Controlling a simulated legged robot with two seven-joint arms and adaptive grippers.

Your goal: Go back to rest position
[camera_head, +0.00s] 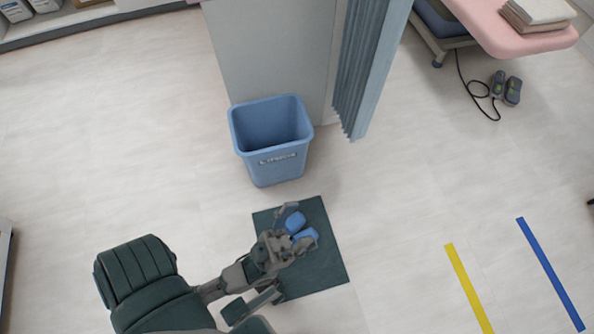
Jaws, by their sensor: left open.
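My left gripper (302,228) is open above the dark green mat (325,270), which lies on the floor near the picture's middle. Two small blue pieces show at its fingers, and I cannot tell whether they are finger pads or something else. The gripper and arm hide part of the mat. The gripper is below the blue bin in the picture and apart from it. My right gripper is not in view.
A blue open bin (278,164) with a label stands beside a grey partition (268,52) and a blue curtain (372,65). A pink table (497,28) is at top right, with a cabled foot pedal (506,89) near it. Yellow (468,288) and blue (550,272) floor strips lie at right.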

